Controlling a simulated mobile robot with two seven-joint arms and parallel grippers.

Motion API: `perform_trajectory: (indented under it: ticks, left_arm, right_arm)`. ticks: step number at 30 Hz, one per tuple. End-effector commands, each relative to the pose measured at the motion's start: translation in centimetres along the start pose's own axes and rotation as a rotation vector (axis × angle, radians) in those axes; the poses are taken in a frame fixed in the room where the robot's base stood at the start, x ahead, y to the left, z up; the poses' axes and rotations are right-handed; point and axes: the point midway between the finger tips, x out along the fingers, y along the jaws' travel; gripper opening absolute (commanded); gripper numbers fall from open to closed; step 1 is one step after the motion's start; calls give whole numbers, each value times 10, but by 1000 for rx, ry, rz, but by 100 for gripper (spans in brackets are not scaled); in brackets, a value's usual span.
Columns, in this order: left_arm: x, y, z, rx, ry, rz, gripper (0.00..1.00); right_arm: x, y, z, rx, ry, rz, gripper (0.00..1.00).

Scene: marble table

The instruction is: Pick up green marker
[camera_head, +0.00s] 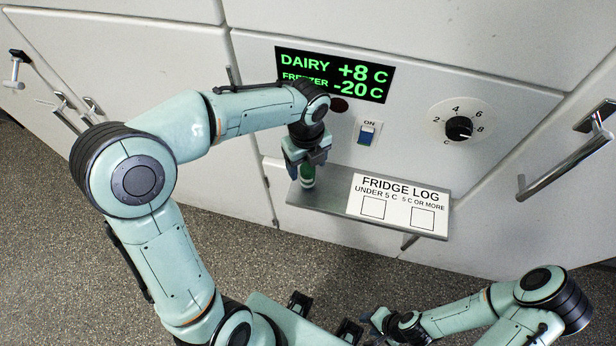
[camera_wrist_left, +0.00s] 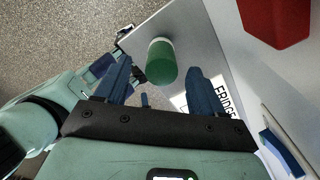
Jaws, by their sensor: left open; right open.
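The green marker (camera_head: 308,177) stands upright on the left part of the grey metal shelf (camera_head: 330,200), beside the fridge log sheet. It also shows in the left wrist view (camera_wrist_left: 161,66), with a pale end and a green body. My left gripper (camera_head: 306,164) is open, pointing down over the marker. In the left wrist view its two blue fingers (camera_wrist_left: 160,72) are spread on either side of the marker, with gaps visible. My right gripper (camera_head: 374,322) is low in the head view, far from the marker, open and empty.
The fridge log card (camera_head: 398,203) lies on the shelf to the right of the marker. Behind are a blue rocker switch (camera_head: 367,133), a dial (camera_head: 459,128), a green-lettered display (camera_head: 335,75) and a dark red lamp (camera_head: 338,104). A door handle (camera_head: 565,165) projects at right.

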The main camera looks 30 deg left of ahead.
Motion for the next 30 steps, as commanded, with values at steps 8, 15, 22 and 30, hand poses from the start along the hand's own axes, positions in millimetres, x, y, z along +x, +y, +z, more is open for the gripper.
perform_trajectory:
  ticks: [8, 15, 22, 30]
  left_arm:
    - [24, 0, -1, 0, 1, 2, 69]
    - [59, 0, -3, 0, 1, 1, 69]
    - [66, 0, -2, -1, 0, -2, 69]
    - [65, 0, -2, -1, 0, -2, 13]
  right_arm:
    - [3, 1, 1, 0, -1, 0, 43]
    - [8, 3, 2, 1, -3, 1, 43]
    - [8, 4, 2, 1, -4, 1, 43]
    - [8, 4, 2, 1, -4, 1, 43]
